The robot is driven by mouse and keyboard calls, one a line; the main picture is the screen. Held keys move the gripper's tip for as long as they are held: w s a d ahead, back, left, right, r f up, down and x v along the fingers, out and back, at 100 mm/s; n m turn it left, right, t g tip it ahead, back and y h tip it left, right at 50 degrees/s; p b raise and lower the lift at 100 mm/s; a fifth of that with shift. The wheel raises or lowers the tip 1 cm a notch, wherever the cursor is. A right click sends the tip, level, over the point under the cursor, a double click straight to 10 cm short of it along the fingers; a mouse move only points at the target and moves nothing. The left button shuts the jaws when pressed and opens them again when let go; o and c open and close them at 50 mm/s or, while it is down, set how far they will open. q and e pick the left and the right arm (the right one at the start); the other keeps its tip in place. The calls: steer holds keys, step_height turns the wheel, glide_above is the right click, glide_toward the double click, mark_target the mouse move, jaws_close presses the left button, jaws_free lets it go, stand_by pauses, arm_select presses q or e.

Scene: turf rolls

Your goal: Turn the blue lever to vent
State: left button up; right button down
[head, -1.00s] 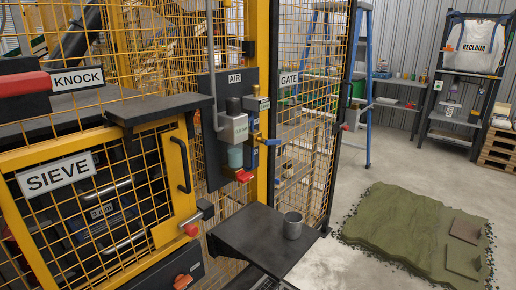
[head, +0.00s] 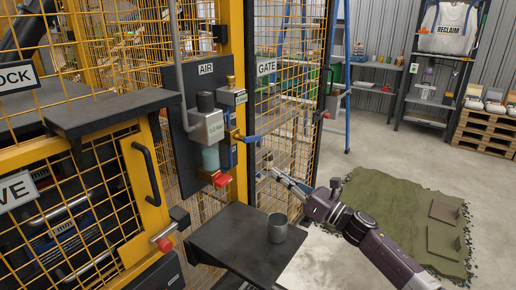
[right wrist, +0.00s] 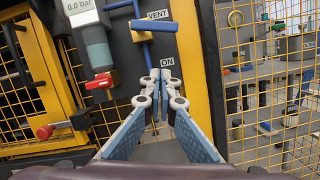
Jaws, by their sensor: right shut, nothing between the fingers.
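The blue lever (head: 249,138) sticks out roughly level to the right from the valve on the air panel (head: 188,165). In the right wrist view the lever (right wrist: 156,26) lies just under the VENT label (right wrist: 158,14), with the ON label (right wrist: 167,62) lower down. My right gripper (head: 270,167) is shut and empty, below and to the right of the lever in the head view. In the right wrist view its fingertips (right wrist: 158,76) are together below the lever and near the ON label, apart from the lever. My left gripper is out of view.
A grey regulator (head: 206,127) with a red knob (head: 222,180) is left of the lever. A black shelf (head: 235,246) with a grey mug (head: 277,228) is below. The yellow mesh gate (head: 285,120) stands at the right. Green turf (head: 385,210) lies on the open floor.

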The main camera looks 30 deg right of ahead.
mark_target(248, 138)
steer(key=w+a+r+p, duration=0.1)
steer(key=w+r+p, duration=0.2)
steer(key=w+r, duration=0.2)
steer(key=shift+d+p+x, duration=0.25)
steer(key=shift+p+x, duration=0.15)
steer(key=shift+x, duration=0.85)
steer(key=shift+w+f, duration=0.1)
